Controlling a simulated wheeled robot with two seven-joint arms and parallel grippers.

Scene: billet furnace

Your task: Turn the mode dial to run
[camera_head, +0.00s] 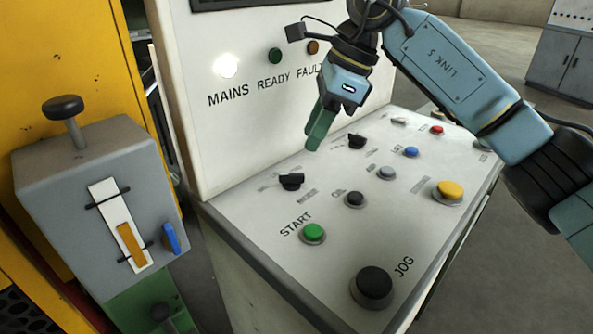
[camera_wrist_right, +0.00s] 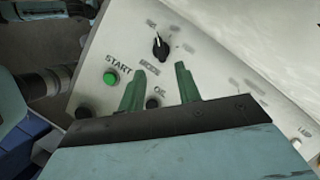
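The mode dial (camera_head: 291,181) is a black knob on the sloping white console panel, beside a small label that reads as MODE in the right wrist view. It also shows in the right wrist view (camera_wrist_right: 160,47), just beyond the fingertips, with a pale pointer mark on it. The small position labels around it are too blurred to read. My right gripper (camera_head: 315,141) hangs above the panel, up and right of the dial, apart from it. Its two green fingers are spread and empty in the right wrist view (camera_wrist_right: 160,72). My left gripper is not in view.
A second black dial (camera_head: 357,141) sits farther back. A green START button (camera_head: 313,233), a black JOG button (camera_head: 374,284), blue (camera_head: 411,151) and yellow (camera_head: 450,191) buttons surround the area. A lit MAINS lamp (camera_head: 226,66) is on the upright panel. A grey lever box (camera_head: 70,170) stands left.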

